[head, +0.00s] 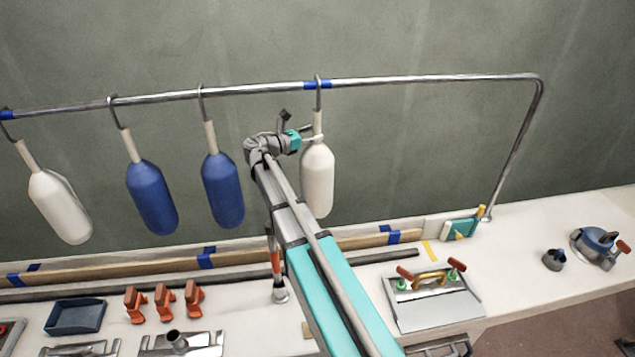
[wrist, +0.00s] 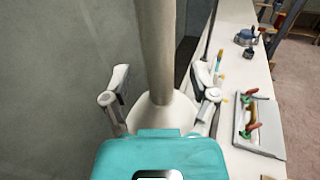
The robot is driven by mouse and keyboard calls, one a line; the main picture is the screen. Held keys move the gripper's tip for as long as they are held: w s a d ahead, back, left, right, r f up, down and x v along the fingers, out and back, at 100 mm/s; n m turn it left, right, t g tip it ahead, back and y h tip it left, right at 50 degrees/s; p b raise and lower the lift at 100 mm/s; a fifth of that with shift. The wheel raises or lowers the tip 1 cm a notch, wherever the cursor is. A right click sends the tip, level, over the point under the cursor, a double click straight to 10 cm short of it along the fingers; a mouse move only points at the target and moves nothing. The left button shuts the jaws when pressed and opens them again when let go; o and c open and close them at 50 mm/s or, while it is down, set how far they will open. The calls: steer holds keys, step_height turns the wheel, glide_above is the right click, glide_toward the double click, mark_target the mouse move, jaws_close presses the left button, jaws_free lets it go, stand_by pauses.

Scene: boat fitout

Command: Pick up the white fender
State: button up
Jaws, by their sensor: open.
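A white fender (head: 317,180) hangs by a hook from the rail, right of the blue ones. Its beige neck and white shoulder (wrist: 160,114) fill the middle of the wrist view. My gripper (head: 317,138) is at the neck, just above the shoulder. In the wrist view my gripper (wrist: 161,76) is open, with one finger on each side of the neck. Gaps show between the fingers and the neck. A second white fender (head: 60,207) hangs at the far left of the rail, away from my gripper.
Two blue fenders (head: 152,197) hang left of my arm. The metal rail (head: 430,78) runs above and bends down at right. The bench (head: 520,270) below holds a tray with handles (head: 435,305), orange clamps (head: 164,302) and a blue bin (head: 75,316).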

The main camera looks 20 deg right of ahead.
steer(key=shift+w+d, duration=0.1)
steer(key=shift+d, duration=0.75)
jaws_close()
